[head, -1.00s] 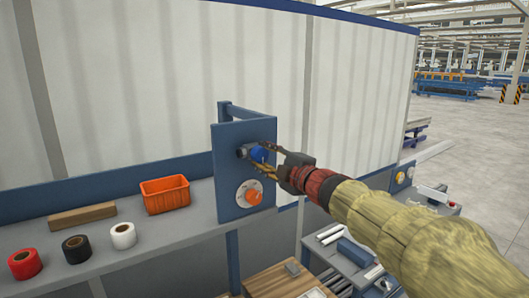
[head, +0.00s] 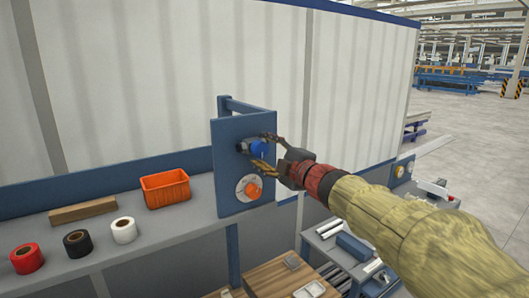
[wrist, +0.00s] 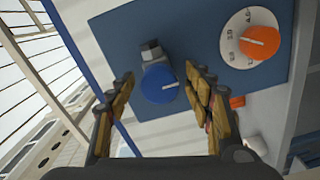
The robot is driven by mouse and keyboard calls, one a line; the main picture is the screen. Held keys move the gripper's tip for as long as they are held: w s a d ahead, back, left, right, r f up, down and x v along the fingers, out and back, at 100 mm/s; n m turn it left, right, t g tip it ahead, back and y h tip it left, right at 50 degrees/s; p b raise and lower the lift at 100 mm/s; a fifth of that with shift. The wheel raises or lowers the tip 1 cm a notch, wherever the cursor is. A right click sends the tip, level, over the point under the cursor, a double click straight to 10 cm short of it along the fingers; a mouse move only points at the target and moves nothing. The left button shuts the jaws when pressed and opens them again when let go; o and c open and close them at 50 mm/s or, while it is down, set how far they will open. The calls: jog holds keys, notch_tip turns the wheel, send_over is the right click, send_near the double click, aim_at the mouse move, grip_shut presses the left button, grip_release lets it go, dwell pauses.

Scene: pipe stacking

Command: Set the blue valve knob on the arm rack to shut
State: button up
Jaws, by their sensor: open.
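The blue valve knob (head: 258,147) sits on the upper part of a dark blue upright panel (head: 228,180). My gripper (head: 265,150) is in front of the panel at the knob. In the wrist view my gripper (wrist: 160,80) is open, with one finger on each side of the knob and visible gaps to both. Any marks around the blue knob cannot be made out.
An orange knob (head: 253,191) on a white numbered dial is below the blue one. A grey shelf (head: 180,226) at left holds an orange bin (head: 165,188), a wooden block (head: 82,211) and several tape rolls. A wooden-topped surface (head: 278,279) is below the panel.

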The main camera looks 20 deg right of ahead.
jog(key=shift+s, duration=0.15)
jog(key=v, duration=1.1)
jog(key=shift+s, duration=0.3)
jog(key=shift+d, duration=0.15)
